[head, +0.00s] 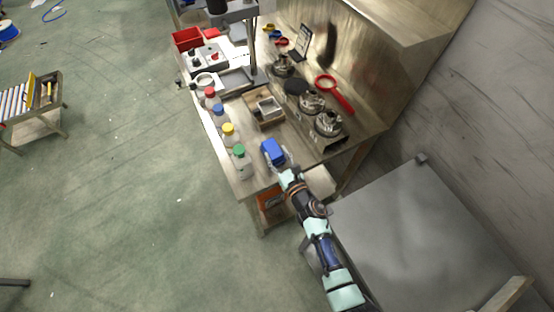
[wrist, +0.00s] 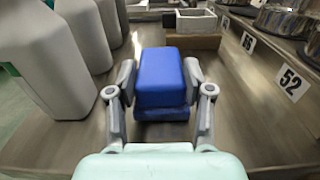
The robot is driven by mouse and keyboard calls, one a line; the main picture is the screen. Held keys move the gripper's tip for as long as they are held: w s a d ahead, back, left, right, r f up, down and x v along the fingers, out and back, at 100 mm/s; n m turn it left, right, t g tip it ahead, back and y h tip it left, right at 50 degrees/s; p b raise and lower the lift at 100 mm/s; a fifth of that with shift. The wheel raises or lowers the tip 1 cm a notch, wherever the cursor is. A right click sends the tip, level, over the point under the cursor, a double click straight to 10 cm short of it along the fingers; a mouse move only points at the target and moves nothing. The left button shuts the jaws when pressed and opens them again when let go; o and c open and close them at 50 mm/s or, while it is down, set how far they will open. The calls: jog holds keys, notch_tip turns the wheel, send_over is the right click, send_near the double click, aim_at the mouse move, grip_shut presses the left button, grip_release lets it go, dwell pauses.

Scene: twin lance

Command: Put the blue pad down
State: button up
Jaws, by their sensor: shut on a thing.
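The blue pad (head: 272,150) is a thick block near the front end of the workbench. In the wrist view the blue pad (wrist: 160,78) sits between the two fingers, with a darker blue layer or lower part under it. My gripper (wrist: 160,97) is shut on the pad from both sides; in the head view my gripper (head: 283,166) reaches in from the lower right. I cannot tell whether the pad's underside touches the bench top.
Bottles with green (head: 239,150), yellow (head: 228,129), blue and red caps line the bench's left edge. A wooden box (head: 264,107) stands behind the pad. Metal pots (head: 328,123) stand at the right by number labels (wrist: 290,83). Some bench top (wrist: 245,125) is bare right of the pad.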

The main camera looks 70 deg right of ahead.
jog(key=shift+f, duration=0.2)
jog(key=o, duration=1.2)
jog(key=shift+r+p, duration=0.3)
jog(key=shift+r, duration=0.1)
jog(key=v, duration=1.2)
jog(key=shift+f, duration=0.2)
